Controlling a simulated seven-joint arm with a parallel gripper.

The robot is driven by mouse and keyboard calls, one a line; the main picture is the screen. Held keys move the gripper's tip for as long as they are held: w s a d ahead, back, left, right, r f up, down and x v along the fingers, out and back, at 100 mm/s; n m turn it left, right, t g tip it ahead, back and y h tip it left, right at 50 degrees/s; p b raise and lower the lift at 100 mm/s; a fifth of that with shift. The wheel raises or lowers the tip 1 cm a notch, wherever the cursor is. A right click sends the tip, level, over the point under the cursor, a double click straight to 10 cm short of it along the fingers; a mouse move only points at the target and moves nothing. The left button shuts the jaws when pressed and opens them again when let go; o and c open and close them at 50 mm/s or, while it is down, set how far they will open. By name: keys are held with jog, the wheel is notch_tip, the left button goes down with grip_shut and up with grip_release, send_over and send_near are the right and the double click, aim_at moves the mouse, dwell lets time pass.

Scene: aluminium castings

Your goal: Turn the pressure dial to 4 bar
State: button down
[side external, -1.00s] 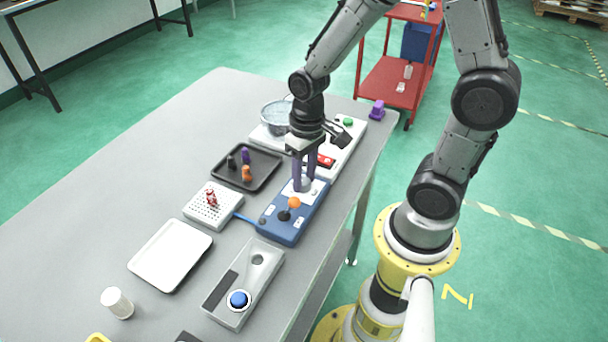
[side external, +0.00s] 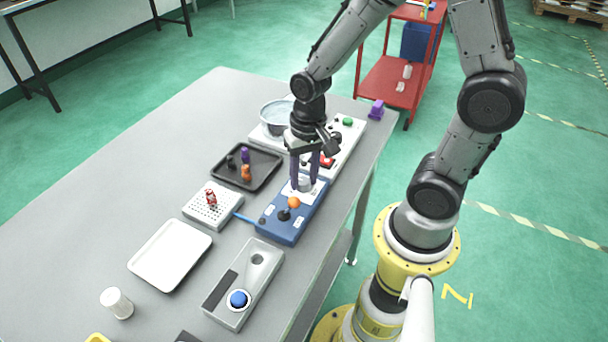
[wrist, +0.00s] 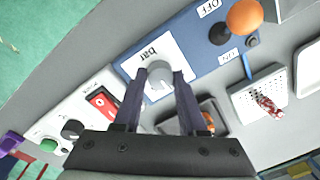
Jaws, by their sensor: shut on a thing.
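The pressure dial (wrist: 158,78) is a pale grey round knob on a white plate marked "bar" (wrist: 150,52), set on a blue box (side external: 280,226). My gripper (wrist: 160,80) points down over the plate, one purple finger on each side of the knob, shut on it. In the side external view my gripper (side external: 304,186) stands at the far end of the blue box, and the fingers partly hide the dial. I cannot read the scale or see where the dial points.
The blue box also carries an orange ball-topped lever (side external: 294,202) with ON and OFF labels. Beyond it is a white panel (side external: 345,150) with a red switch and green button. A dark tray (side external: 222,176) with small pegs and a perforated white block (side external: 196,212) lie left.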

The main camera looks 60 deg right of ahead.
aim_at(307, 179)
jog(key=shift+c, duration=2.3)
grip_release()
notch_tip(307, 179, up, 14)
jog(key=shift+s+d, duration=0.25)
jog(key=shift+d, duration=0.1)
jog(key=shift+f, duration=0.1)
jog(key=s+a+r+n+t, duration=0.1)
jog(key=s+r+n+t, duration=0.2)
jog(key=s+n+t, duration=0.2)
jog(key=s+n, duration=0.2)
jog(key=s, duration=0.2)
jog(key=shift+a+r+n, duration=0.3)
jog(key=shift+r+n, duration=0.1)
